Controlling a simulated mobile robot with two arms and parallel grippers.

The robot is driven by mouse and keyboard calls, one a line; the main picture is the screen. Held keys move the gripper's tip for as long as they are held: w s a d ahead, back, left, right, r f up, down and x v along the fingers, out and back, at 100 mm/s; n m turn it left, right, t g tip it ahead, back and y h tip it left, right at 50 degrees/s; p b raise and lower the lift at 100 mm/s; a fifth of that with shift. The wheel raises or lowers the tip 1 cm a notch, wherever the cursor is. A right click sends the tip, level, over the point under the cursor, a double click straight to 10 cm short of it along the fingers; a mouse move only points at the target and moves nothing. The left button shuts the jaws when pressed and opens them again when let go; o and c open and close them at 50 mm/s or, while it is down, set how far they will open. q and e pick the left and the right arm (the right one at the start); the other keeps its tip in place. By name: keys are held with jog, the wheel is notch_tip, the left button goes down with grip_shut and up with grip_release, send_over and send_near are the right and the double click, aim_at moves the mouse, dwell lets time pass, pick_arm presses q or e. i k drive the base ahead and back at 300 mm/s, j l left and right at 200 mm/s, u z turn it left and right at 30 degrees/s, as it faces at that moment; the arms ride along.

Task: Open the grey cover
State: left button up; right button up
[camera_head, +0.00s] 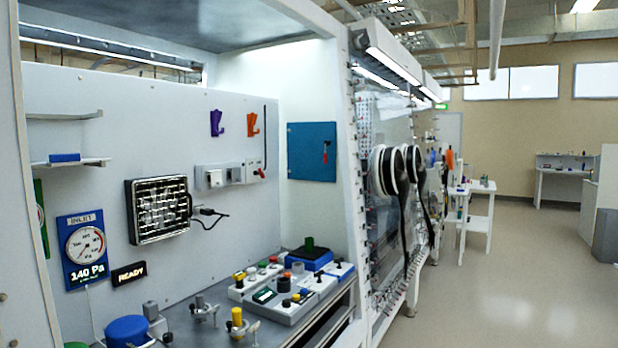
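On the back wall of the open booth, a row of light grey boxes (225,175) is mounted to the left of a dark vertical rod. The leftmost box (212,178) has a light front with a small dark mark. I cannot tell for certain which part is the grey cover, or whether it is open or shut. A red-tipped lever (261,172) sits at the right end of the row. Neither of my grippers is in view.
A bench holds a grey control panel (305,302) with coloured knobs, metal clamps (204,310) and a blue round lid (127,330). A lit square panel (159,209) and a blue wall door (312,151) flank the boxes. Open floor (520,270) lies right.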

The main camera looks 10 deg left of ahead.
aim_at(236, 171)
jog(key=i+l+z, duration=0.2)
jog(key=i+z, duration=0.15)
jog(key=i, duration=0.25)
jog(key=i+z, duration=0.35)
jog(key=i, duration=1.4)
jog(key=i+l, duration=0.1)
jog(key=i, duration=2.2)
jog(key=i+l+u, duration=0.1)
jog(key=i, duration=1.05)
jog(key=u, duration=0.45)
jog(key=i+u, duration=0.1)
jog(key=u, duration=0.35)
jog(key=l+u, duration=0.1)
jog(key=u, duration=0.3)
jog(key=i+l+u, duration=0.1)
jog(key=u, duration=0.8)
jog(key=l+u, duration=0.1)
jog(key=u, duration=2.1)
jog(key=j+z, duration=0.25)
jog(key=j, duration=0.35)
jog(key=k+j+z, duration=0.2)
jog(key=j, duration=0.35)
jog(key=i, duration=0.1)
